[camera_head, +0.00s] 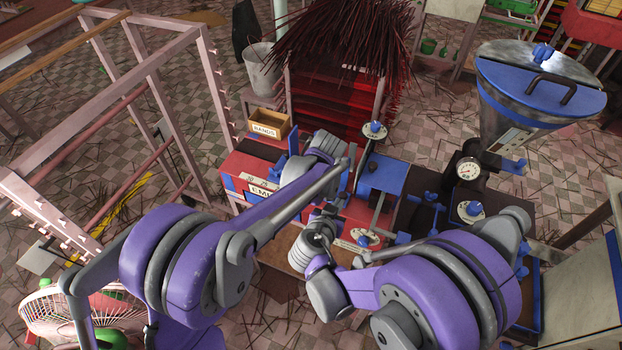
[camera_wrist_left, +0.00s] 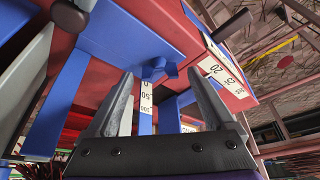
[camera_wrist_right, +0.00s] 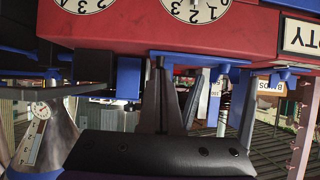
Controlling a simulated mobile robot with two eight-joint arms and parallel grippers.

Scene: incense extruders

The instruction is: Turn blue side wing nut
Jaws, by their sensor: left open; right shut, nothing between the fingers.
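A small blue wing nut (camera_wrist_left: 151,69) sits on the red and blue machine, above a white scale strip, in the left wrist view. My left gripper (camera_wrist_left: 160,73) is open, with its two fingers to either side of the wing nut; I cannot tell whether either touches it. My right gripper (camera_wrist_right: 163,65) is shut and empty, just below the red machine body in the right wrist view. A blue bracket or knob part (camera_wrist_right: 285,76) shows to its right. In the head view the arms hide much of the machine's front and the fingertips are hard to make out.
A steel hopper with a blue lid (camera_head: 540,85) stands at the right. A cardboard box (camera_head: 270,124) sits behind the red machine (camera_head: 245,165). Dark red incense sticks (camera_head: 340,35) stand behind. A pink rack (camera_head: 130,90) is at the left, a fan (camera_head: 85,310) lower left.

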